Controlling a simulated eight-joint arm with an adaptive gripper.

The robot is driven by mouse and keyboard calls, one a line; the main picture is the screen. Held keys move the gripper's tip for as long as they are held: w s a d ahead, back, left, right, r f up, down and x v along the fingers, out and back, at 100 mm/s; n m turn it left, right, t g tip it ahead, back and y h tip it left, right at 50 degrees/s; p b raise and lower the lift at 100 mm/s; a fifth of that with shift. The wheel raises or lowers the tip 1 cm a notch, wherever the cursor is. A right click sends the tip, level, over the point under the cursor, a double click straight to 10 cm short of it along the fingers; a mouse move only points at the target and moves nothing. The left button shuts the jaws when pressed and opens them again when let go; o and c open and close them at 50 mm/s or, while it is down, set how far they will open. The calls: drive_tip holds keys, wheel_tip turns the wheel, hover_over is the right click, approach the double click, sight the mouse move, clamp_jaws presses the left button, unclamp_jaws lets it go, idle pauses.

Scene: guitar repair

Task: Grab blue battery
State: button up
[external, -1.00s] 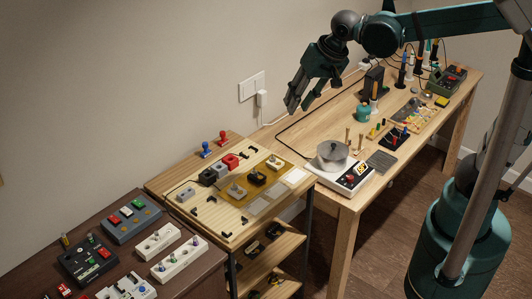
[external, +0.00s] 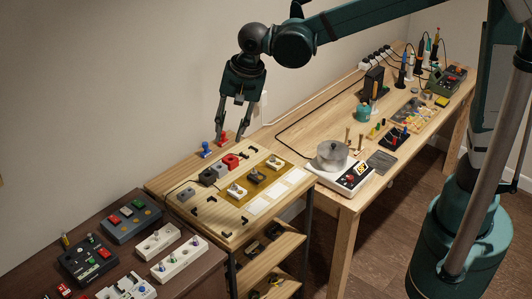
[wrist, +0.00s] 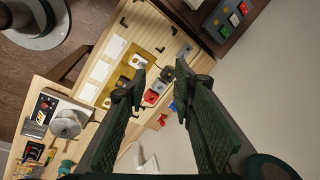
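A small blue upright piece (external: 206,149) stands at the back left of the low wooden workbench (external: 232,240). Its shape is too small to tell surely whether it is the battery. It also shows in the wrist view (wrist: 173,106). A similar red piece (external: 222,139) stands just right of it and shows in the wrist view (wrist: 162,120). My gripper (external: 231,137) points down above the back edge of this bench, close to the red piece and right of the blue one. In the wrist view its fingers (wrist: 160,76) are spread, with nothing held between them.
The wall (external: 110,90) is close behind. A scale with a metal pot (external: 333,153) stands to the right. A darker table (external: 195,270) with switch boxes is at left.

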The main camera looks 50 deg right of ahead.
drive_tip(key=a+f+m, duration=0.1)
drive_tip(key=a+f, duration=0.1)
drive_tip(key=a, duration=0.3)
drive_tip(key=w+a+f+m+g+p, duration=0.1)
drive_tip(key=a+f, duration=0.2)
drive_tip(key=a, duration=0.3)
drive_tip(key=a+f+m, duration=0.1)
drive_tip(key=a+f, duration=0.1)
drive_tip(key=a, duration=0.3)
drive_tip(key=m+g+h+p, duration=0.1)
drive_tip(key=m, duration=0.3)
hover_over(160, 263)
drive_tip(key=f, duration=1.1)
drive_tip(key=shift+s+d+f, duration=0.1)
drive_tip(key=shift+s+d, duration=0.05)
drive_tip(key=shift+d, duration=0.05)
drive_tip(key=shift+f, duration=1.3)
drive_tip(key=shift+a+f, duration=0.15)
drive_tip(key=shift+f, duration=2.45)
clamp_jaws()
